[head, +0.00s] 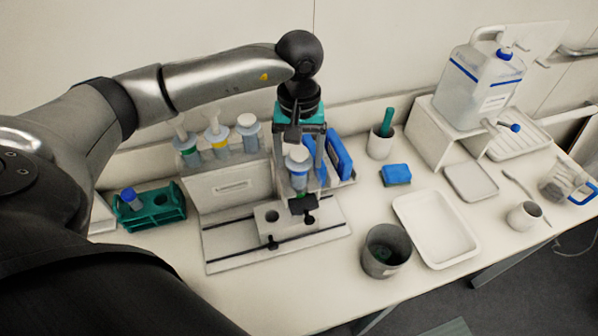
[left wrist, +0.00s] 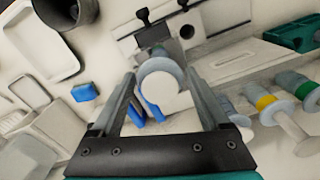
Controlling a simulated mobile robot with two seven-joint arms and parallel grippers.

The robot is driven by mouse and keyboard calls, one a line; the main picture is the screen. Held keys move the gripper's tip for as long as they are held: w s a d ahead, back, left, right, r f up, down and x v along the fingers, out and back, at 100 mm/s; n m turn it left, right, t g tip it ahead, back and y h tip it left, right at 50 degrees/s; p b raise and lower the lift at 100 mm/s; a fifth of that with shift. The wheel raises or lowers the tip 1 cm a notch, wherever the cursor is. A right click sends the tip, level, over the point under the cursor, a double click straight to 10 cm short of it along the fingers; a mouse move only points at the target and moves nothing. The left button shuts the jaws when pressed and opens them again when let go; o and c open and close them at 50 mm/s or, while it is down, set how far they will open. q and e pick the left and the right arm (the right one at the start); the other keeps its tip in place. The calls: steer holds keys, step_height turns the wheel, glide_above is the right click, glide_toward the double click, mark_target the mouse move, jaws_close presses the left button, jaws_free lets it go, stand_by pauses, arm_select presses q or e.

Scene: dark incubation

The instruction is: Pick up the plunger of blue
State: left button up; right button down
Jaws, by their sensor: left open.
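A syringe with a pale plunger top (head: 298,154) stands upright in the white block (head: 270,215) of the metal fixture. Its body looks bluish, but its colour band is hard to make out. My left gripper (head: 299,170) points down over it, open, with a finger on either side of the plunger. In the left wrist view the round plunger top (left wrist: 167,88) lies between the open fingers (left wrist: 160,80); I cannot tell whether they touch it. My right gripper is not in view.
A green tube rack (head: 150,207) stands further left. Blue holders (head: 340,157), a dark cup (head: 386,250) and a white tray (head: 435,229) are to the right.

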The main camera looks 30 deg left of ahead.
arm_select(q)
steer(key=shift+c, duration=0.2)
jaws_close()
stand_by(0.3)
steer(key=shift+r, duration=0.1)
